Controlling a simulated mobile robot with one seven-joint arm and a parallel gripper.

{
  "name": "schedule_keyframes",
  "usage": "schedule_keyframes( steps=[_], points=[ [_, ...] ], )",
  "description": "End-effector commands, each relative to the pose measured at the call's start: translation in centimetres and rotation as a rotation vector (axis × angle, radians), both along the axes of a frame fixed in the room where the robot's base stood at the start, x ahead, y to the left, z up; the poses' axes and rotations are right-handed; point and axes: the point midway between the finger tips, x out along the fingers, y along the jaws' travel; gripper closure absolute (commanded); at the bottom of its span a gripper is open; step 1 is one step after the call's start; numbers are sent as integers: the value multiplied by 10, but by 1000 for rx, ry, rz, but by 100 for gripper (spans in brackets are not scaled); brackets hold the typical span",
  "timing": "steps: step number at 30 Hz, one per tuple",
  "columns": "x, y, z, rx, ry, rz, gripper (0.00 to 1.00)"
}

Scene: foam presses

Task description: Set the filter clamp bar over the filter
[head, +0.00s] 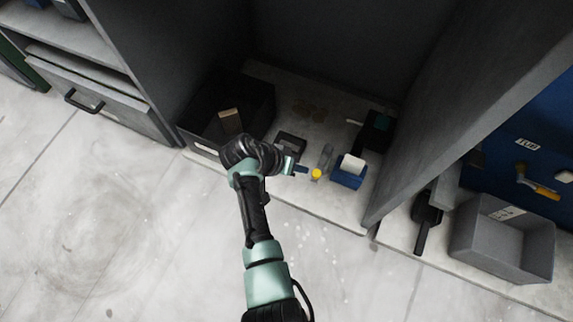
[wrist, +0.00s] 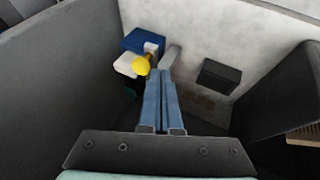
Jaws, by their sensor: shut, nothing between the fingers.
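The filter looks to be the white piece (head: 353,164) at the blue block (head: 347,179); the white piece (wrist: 127,66) and the blue block (wrist: 142,40) also show in the wrist view. A grey bar (head: 325,156), which may be the clamp bar, stands left of the block. It also shows in the wrist view (wrist: 172,56). A yellow knob (head: 316,174) is close to it and shows in the wrist view (wrist: 141,66). My gripper (head: 304,170) is shut and empty, just left of the knob. In the wrist view its blue fingers (wrist: 159,78) partly hide the bar's foot; I cannot tell whether they touch.
A dark block (head: 291,144) lies behind my gripper. A black open bin (head: 262,103) with a tan block is at left. A dark green-black device (head: 378,128) stands behind the blue block. Dark panels wall the bay on both sides. A grey bin (head: 502,240) stands right.

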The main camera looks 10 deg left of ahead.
Motion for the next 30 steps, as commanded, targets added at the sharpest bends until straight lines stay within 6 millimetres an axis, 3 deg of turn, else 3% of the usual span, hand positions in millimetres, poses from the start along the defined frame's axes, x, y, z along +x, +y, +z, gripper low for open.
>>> schedule_keyframes(
  steps=[20, 30],
  points=[
    [-4, -10, 2, -1, 1, 26, 100],
    [-17, -32, 7, 0, 4, 220, 100]
  ],
)
